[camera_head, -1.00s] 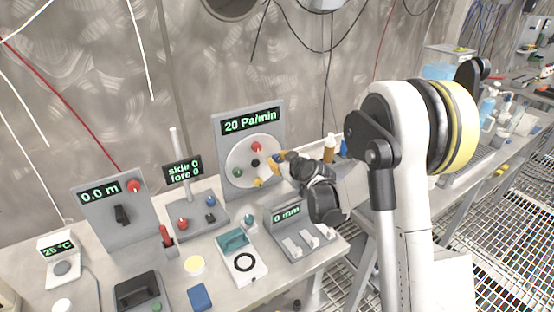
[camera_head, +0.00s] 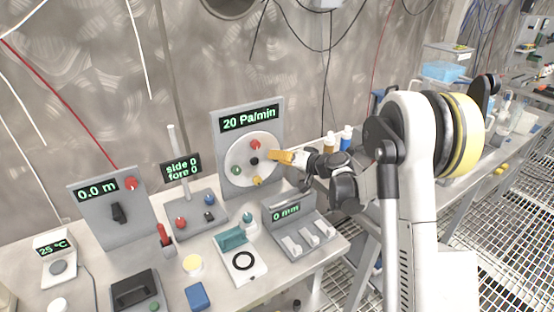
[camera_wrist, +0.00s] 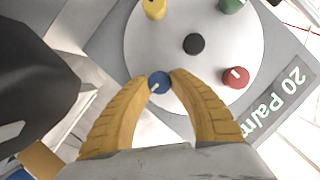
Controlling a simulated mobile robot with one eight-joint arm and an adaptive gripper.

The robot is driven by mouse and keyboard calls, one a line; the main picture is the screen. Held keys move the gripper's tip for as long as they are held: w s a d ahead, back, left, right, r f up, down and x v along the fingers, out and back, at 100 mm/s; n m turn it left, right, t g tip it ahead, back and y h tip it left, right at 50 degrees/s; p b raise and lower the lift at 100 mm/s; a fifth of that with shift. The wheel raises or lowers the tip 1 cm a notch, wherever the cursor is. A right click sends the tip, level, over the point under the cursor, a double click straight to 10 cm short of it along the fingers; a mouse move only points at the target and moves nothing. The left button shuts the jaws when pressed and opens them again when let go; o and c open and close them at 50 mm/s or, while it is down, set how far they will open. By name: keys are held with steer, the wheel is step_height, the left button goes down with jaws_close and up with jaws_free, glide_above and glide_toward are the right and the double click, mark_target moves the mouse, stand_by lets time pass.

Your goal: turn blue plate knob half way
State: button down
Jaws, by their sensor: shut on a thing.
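The blue knob (camera_wrist: 159,82) sits near the rim of a round white plate (camera_wrist: 140,45) on a grey upright panel. My gripper (camera_wrist: 160,80) has its yellow fingers on both sides of the blue knob, shut on it, in the wrist view. A pale mark shows on the knob's face. In the head view my gripper (camera_head: 272,155) reaches the right side of the plate (camera_head: 236,153), and its fingers hide the blue knob there. The panel's display (camera_head: 249,120) reads "20 Pa/min".
The plate also carries a red knob (camera_head: 255,145), a green knob (camera_head: 237,170), a yellow knob (camera_head: 257,180) and a black centre knob (camera_head: 254,161). A "0 mm" box (camera_head: 286,212) stands below my gripper. Bottles (camera_head: 345,138) stand behind it.

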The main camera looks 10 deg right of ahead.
steer(key=shift+m+y, duration=0.3)
steer(key=shift+m, duration=0.3)
steer(key=c, duration=1.1)
jaws_free()
steer(key=v, duration=1.2)
